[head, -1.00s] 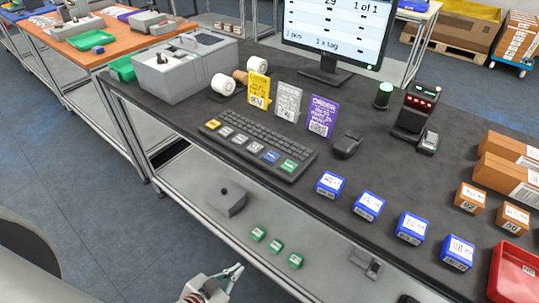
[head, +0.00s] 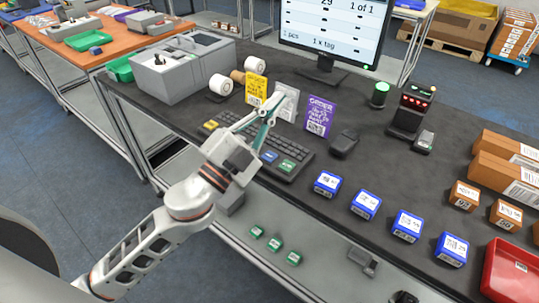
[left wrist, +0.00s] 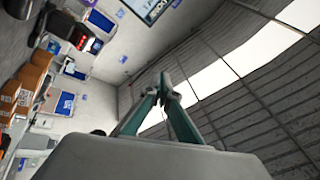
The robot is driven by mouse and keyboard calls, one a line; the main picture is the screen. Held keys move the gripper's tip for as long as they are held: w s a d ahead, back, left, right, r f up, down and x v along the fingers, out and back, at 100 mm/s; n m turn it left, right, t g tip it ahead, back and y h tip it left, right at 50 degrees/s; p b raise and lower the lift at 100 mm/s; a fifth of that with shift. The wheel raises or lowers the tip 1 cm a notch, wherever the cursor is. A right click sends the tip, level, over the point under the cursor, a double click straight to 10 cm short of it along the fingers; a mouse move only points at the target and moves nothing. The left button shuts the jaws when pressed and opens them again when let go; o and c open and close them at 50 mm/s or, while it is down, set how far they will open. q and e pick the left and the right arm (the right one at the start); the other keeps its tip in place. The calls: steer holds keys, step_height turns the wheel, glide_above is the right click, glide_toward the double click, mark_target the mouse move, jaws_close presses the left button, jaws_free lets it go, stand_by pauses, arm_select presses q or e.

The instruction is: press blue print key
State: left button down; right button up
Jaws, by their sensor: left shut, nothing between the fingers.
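The blue print key (head: 269,156) is in the front row of the black keyboard (head: 297,149), beside the green key (head: 288,165). My left gripper (head: 279,99) reaches over the keyboard in the head view. Its teal fingers are shut and empty, and point up and away from me, with the tips in front of the grey card. The hand and fingers hide the keyboard's middle and several front keys. The blue key shows just right of the fingers. The gap to the keys is hard to judge. In the left wrist view the fingertips (left wrist: 164,88) meet against wall and ceiling.
Yellow (head: 256,88), grey (head: 287,100) and purple (head: 320,115) cards stand behind the keyboard. A mouse (head: 343,142) and several blue boxes (head: 366,205) lie to the right. A monitor (head: 335,30) and a grey printer (head: 184,68) stand behind. Bare black tabletop lies around the mouse.

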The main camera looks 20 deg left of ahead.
arm_select(q)
steer(key=s+d+r+m+g+h, duration=0.4)
steer(key=d+r+m+g+h, duration=0.25)
steer(key=d+m+h, duration=0.35)
steer(key=s+d+f+m+g+y, duration=0.2)
steer(key=s+d+f+m+g, duration=0.3)
steer(key=m+g, duration=0.5)
steer(key=w+a+f+n+t+y, duration=0.1)
steer(key=w+a+f+y, duration=0.3)
steer(key=a, duration=0.5)
steer(key=w+a+f+n+t+y, duration=0.1)
steer(key=w+a+f+t+y, duration=0.1)
steer(key=w+a+f+y, duration=0.2)
steer(key=w+a+y, duration=0.3)
steer(key=w+a, duration=0.1)
steer(key=a, duration=0.1)
steer(key=shift+w+y, duration=0.3)
